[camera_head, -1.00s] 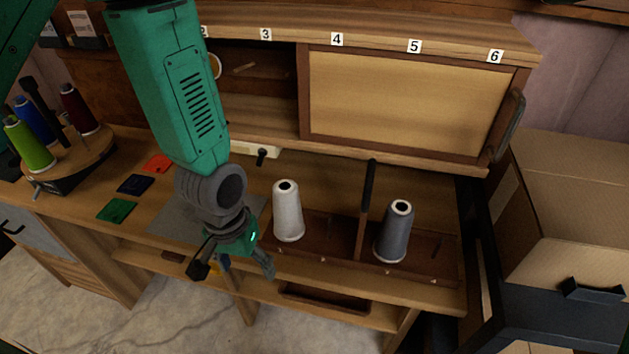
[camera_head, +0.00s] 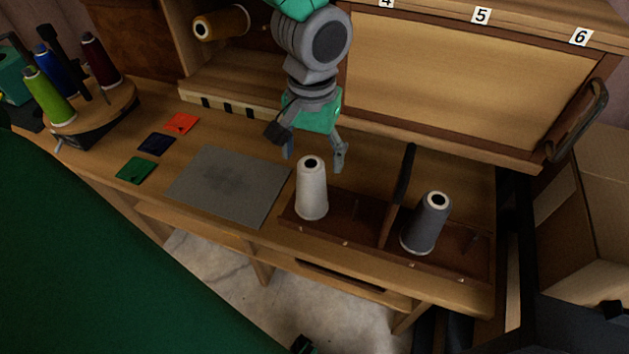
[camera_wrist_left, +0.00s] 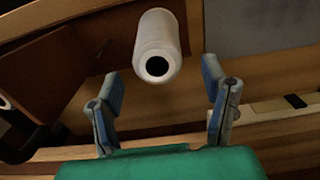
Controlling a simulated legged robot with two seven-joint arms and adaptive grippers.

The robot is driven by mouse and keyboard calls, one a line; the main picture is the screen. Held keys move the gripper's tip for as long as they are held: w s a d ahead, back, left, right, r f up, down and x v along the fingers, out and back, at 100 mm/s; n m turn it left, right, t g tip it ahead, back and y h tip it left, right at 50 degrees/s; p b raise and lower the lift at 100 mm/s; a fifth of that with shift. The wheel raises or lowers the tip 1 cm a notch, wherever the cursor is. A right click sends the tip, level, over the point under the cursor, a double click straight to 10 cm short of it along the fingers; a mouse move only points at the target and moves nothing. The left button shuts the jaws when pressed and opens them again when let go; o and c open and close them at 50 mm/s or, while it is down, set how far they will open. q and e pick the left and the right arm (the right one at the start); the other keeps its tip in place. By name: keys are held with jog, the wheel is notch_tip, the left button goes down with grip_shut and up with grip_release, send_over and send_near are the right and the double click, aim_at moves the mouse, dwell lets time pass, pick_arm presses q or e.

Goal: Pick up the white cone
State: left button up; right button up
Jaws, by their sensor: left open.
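The white cone (camera_head: 312,190) stands upright in the left part of a brown wooden tray (camera_head: 345,243) on the workbench. My left gripper (camera_head: 315,160) is open and empty, fingers pointing down, at the height of the cone's top and seemingly just behind it. In the left wrist view the white cone (camera_wrist_left: 157,50) lies ahead of and between the two spread fingers (camera_wrist_left: 162,90), apart from both. My right gripper does not show clearly in any view.
A grey cone (camera_head: 427,222) stands right of the tray's divider (camera_head: 404,175). A grey mat (camera_head: 228,184) lies left of the tray. Colored squares and a round stand (camera_head: 95,105) with several spools are farther left. A cabinet (camera_head: 470,85) rises behind.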

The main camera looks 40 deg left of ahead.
aim_at(311, 177)
pick_arm(q)
jog(key=shift+s+a+f, duration=0.1)
jog(key=shift+a+f, duration=0.05)
jog(key=shift+f, duration=0.15)
jog(key=f, duration=0.3)
jog(key=f+b, duration=0.1)
jog(key=shift+s+d+f, duration=0.2)
jog(key=shift+s+d, duration=0.05)
jog(key=shift+s, duration=0.1)
jog(key=shift+d+f, duration=0.25)
jog(key=shift+a, duration=0.1)
jog(key=c, duration=0.8)
jog(key=shift+a, duration=0.2)
jog(key=c, duration=0.7)
jog(key=shift+o, duration=0.2)
jog(key=shift+d+r, duration=0.1)
jog(key=shift+r, duration=0.15)
notch_tip(311, 177, up, 10)
jog(key=p, duration=0.2)
jog(key=shift+f, duration=0.2)
